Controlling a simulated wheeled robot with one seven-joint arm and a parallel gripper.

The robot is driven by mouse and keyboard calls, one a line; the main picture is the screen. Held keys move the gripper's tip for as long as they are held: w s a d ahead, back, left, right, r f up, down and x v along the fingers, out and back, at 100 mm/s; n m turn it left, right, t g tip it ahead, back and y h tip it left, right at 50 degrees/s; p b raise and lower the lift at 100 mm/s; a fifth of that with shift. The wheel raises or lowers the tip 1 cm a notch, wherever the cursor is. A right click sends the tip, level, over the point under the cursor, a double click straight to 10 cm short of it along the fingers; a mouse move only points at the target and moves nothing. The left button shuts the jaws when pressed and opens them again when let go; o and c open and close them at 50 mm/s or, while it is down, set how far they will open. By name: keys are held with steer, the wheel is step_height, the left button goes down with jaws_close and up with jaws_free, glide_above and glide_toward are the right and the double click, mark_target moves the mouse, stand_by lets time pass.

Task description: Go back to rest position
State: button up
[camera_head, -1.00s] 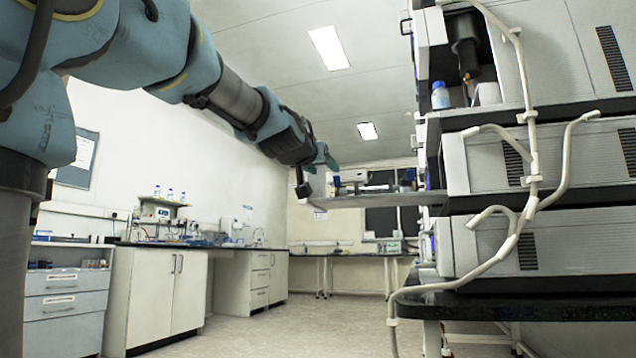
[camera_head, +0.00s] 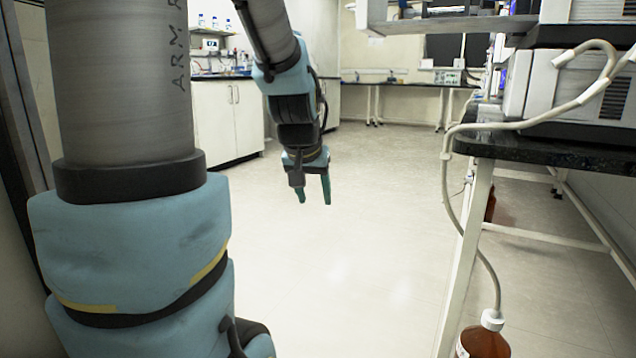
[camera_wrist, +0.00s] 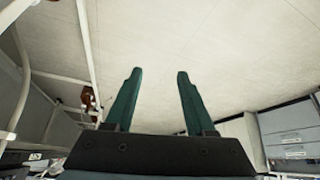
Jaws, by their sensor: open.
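My gripper (camera_head: 314,190) hangs at the end of my arm in the head view, with its green fingers pointing down over the bare floor. The fingers stand apart and nothing is between them. The wrist view also shows my gripper (camera_wrist: 155,75) open and empty, with pale floor beyond the fingertips. My blue and grey arm fills the left of the head view and hides part of the room.
A dark bench (camera_head: 560,150) with stacked instruments and a hanging pale tube stands at the right. A brown bottle (camera_head: 483,343) is on the floor below. White cabinets (camera_head: 228,118) stand at the back left. The middle floor (camera_head: 350,260) is clear.

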steer(key=s+a+f+n+g+y+p, duration=0.15)
steer(key=s+a+f+g, duration=0.4)
steer(key=s, duration=0.75)
step_height(320, 180, up, 35)
steer(key=w+t+p, duration=0.1)
steer(key=p, duration=3.7)
steer(key=shift+w+a+r, duration=0.15)
steer(key=shift+w+r, duration=0.05)
steer(key=shift+w, duration=0.05)
steer(key=shift+t, duration=0.25)
